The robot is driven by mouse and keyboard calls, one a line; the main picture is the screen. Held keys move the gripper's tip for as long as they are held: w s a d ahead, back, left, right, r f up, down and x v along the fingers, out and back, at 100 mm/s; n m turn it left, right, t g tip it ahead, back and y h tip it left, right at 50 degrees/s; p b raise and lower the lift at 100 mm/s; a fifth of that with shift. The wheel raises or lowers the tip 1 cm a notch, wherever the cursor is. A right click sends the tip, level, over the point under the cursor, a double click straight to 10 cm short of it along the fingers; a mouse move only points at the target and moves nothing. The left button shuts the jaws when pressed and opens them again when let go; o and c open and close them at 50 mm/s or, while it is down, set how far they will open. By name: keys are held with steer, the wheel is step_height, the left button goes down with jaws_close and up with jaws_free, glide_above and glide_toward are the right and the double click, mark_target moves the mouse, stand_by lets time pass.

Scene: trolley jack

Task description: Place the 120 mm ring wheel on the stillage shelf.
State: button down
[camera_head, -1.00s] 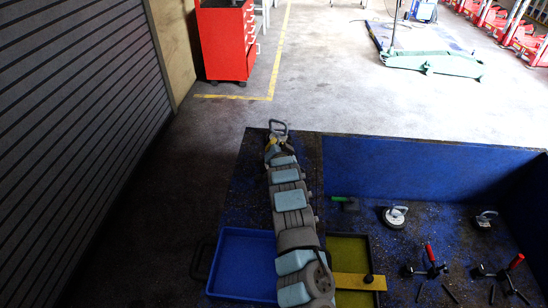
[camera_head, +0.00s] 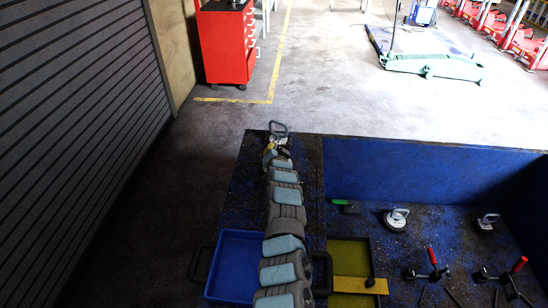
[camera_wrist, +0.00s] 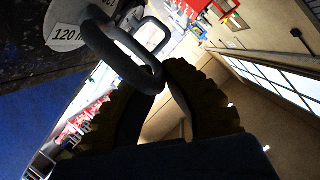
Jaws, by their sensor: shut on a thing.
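My gripper (camera_head: 271,152) is over the far left part of the blue-walled worktop and is shut on the grey loop handle (camera_head: 279,128) of a ring wheel. In the wrist view my gripper (camera_wrist: 160,88) has its two ridged fingers at the dark handle (camera_wrist: 125,48). A white round label reading "120 m" (camera_wrist: 68,28), cut off by the picture edge, shows beside the handle on the wheel (camera_wrist: 35,65). In the head view most of the wheel is hidden behind my gripper. I cannot make out which surface is the stillage shelf.
Two handled discs (camera_head: 396,219) (camera_head: 487,221) and red-handled tools (camera_head: 433,257) stand on the worktop. A green-handled tool (camera_head: 340,203) lies nearer my arm. A blue tray (camera_head: 232,262) and a yellow-green tray (camera_head: 347,250) flank my arm. A blue wall (camera_head: 400,170) bounds the worktop's back.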

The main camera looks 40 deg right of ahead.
steer(key=shift+w, duration=0.15)
steer(key=shift+w+d+f, duration=0.15)
steer(key=shift+d+f, duration=0.05)
steer(key=shift+a+f+b, duration=0.1)
steer(key=shift+f+b, duration=0.25)
steer(key=shift+f, duration=1.25)
steer(key=c, duration=1.2)
jaws_free()
steer(key=shift+c, duration=0.2)
